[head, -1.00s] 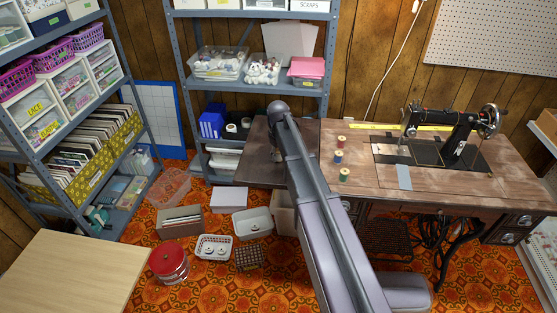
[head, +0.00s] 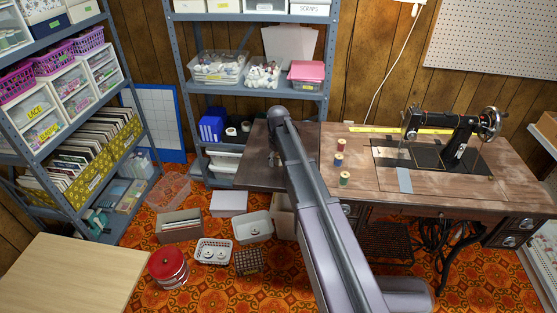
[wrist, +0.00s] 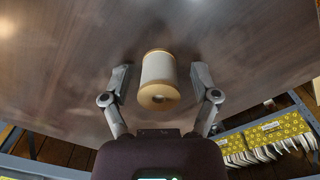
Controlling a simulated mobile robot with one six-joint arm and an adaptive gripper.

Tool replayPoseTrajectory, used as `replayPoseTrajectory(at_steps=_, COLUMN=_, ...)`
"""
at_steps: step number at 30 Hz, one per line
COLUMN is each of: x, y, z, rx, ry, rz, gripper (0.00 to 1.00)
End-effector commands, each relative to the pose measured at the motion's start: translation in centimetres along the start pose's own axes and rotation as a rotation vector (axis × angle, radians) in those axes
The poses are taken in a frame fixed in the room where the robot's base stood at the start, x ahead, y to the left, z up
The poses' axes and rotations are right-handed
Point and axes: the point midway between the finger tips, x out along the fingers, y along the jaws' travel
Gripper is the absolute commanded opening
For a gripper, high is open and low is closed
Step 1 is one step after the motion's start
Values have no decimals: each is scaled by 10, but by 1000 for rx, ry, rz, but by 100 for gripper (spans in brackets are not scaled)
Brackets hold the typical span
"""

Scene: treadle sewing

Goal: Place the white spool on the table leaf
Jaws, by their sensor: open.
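The white spool (wrist: 158,72), with tan wooden ends, is on the dark brown table leaf (wrist: 245,40) in the wrist view. One end with a hole faces my camera. My gripper (wrist: 160,70) is open, with one finger on each side of the spool and a visible gap to both. In the head view the leaf (head: 253,172) extends left of the sewing table. My arm hides the spool and most of my gripper there.
Red, blue and green spools (head: 339,159) stand on the sewing table (head: 450,187), left of the black sewing machine (head: 455,140). A metal shelf (head: 330,60) stands behind the leaf. Bins and baskets (head: 252,227) lie on the floor below it.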

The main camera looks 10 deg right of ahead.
Motion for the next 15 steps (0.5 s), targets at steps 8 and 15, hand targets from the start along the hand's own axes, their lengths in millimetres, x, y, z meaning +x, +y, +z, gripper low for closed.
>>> replayPoseTrajectory(at_steps=8, x=-3, y=0, z=0, rx=0, ry=0, rz=0, gripper=78)
replayPoseTrajectory(at_steps=15, x=-15, y=0, z=0, rx=0, ry=0, rz=0, gripper=78)
